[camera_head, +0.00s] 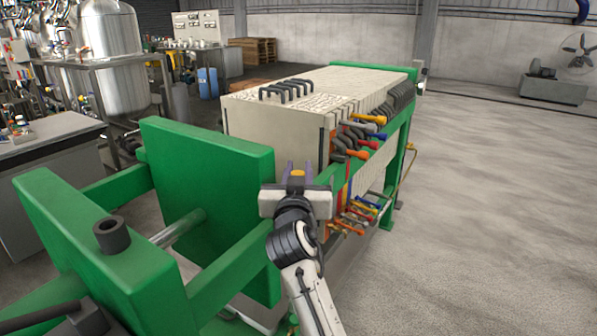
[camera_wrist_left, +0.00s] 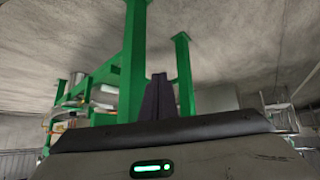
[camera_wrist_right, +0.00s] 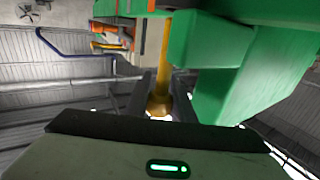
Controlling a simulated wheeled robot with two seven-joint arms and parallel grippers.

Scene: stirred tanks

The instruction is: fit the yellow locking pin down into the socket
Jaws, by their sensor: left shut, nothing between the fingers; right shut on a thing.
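My right gripper (camera_head: 297,176) is shut on the yellow locking pin, whose orange-yellow end (camera_head: 297,174) shows between the fingertips. In the right wrist view the pin (camera_wrist_right: 159,104) sits between the two dark fingers (camera_wrist_right: 158,97). In the head view the gripper hides most of the pin. The likely socket is a black, hollow, round collar (camera_head: 112,235) on top of the near green block, well to the left of my right gripper. My left gripper (camera_wrist_left: 159,97) is shut and empty in the left wrist view, below green beams.
A green frame with a large upright plate (camera_head: 205,200) stands at the left. A pale plate stack (camera_head: 270,130) with colored-handled valves (camera_head: 357,154) lies beyond my right gripper. A steel tank (camera_head: 112,50) stands at the back left. The floor (camera_head: 490,200) at the right is clear.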

